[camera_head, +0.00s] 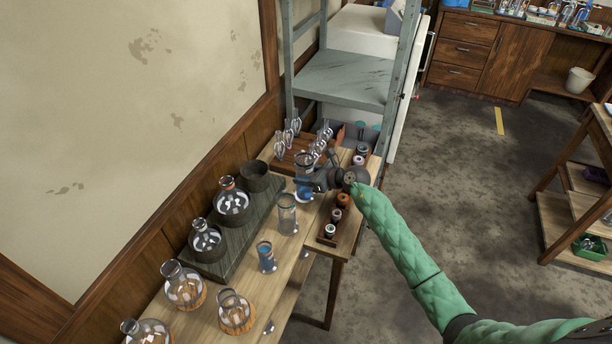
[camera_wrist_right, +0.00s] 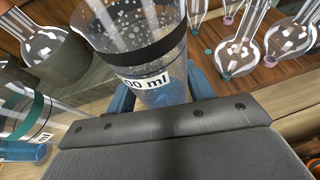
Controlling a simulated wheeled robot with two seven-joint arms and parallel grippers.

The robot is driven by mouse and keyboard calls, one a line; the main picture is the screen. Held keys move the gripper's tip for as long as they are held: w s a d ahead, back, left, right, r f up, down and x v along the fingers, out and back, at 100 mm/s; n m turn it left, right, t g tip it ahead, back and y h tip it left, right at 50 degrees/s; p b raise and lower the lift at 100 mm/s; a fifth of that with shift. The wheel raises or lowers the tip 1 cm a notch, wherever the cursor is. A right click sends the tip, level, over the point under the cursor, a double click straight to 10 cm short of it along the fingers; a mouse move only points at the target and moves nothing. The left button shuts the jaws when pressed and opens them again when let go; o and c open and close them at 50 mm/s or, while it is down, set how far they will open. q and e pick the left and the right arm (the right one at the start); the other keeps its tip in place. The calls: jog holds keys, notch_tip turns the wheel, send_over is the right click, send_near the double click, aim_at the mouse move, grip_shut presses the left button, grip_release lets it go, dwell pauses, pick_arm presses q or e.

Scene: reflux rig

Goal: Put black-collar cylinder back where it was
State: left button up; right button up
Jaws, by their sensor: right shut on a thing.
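The black-collar cylinder (camera_wrist_right: 142,40) is clear, with a black band, a white "ml" label and a blue base. It also shows in the head view (camera_head: 304,163) near the far end of the bench. My right gripper (camera_head: 310,182) is shut on it, with blue fingers on both sides of its lower part in the wrist view (camera_wrist_right: 165,95). I cannot tell whether its base touches the bench. My left gripper is not in view.
A clear cylinder (camera_head: 287,216) and a shorter blue-banded one (camera_head: 266,259) stand nearer on the bench. Round flasks (camera_head: 232,204) sit on a dark stand at left. A rack of small flasks (camera_head: 285,160) stands behind; a tray of small jars (camera_head: 327,238) lies right.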

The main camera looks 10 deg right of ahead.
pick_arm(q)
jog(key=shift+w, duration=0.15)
pick_arm(e)
jog(key=o, duration=1.3)
jog(key=shift+f, duration=0.1)
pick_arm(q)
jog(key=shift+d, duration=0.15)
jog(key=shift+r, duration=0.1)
pick_arm(e)
jog(key=shift+s+d+r, duration=0.1)
jog(key=shift+d+r, duration=0.05)
jog(key=shift+r, duration=0.05)
pick_arm(q)
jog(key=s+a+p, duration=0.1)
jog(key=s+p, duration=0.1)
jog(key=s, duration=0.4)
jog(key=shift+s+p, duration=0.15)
jog(key=shift+p, duration=0.15)
pick_arm(e)
jog(key=v, duration=1.1)
jog(key=shift+s+d+r, duration=0.1)
jog(key=shift+s+d, duration=0.1)
jog(key=shift+d, duration=0.05)
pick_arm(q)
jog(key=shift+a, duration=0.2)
